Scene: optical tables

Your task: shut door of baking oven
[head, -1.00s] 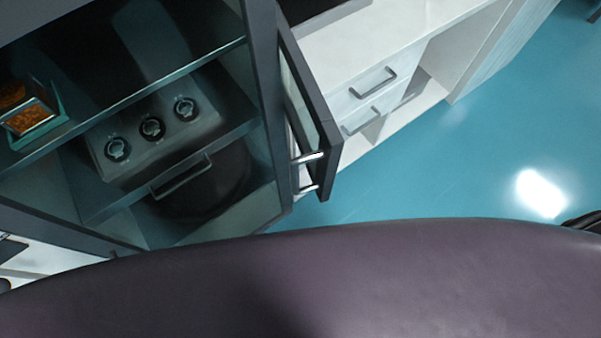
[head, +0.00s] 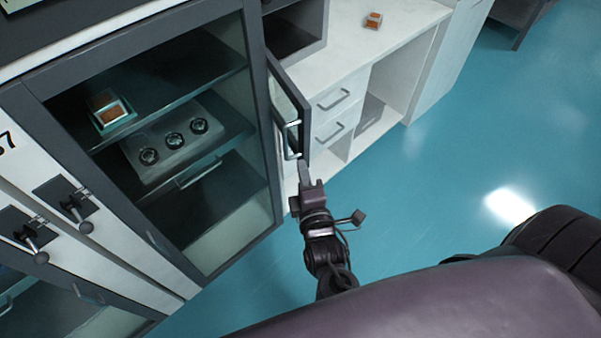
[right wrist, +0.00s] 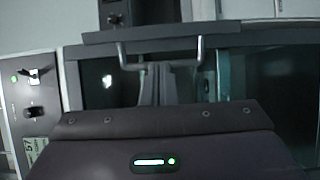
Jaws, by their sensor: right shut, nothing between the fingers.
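The baking oven (head: 262,130) is a tall dark-framed cabinet in the left half of the head view. Its narrow glass door (head: 306,118) stands open at the right side of the opening, swung outward. A silver bar handle (head: 286,143) is on the door; the handle also shows in the right wrist view (right wrist: 201,54). My right gripper (head: 304,168) is just below the door's lower end, close to the handle, shut and empty. In the right wrist view its fingers (right wrist: 166,85) appear between the handle's two posts; contact cannot be told. My left gripper is out of view.
A white counter with drawers (head: 333,115) stands right behind the door. Blue floor (head: 430,190) is clear to the right.

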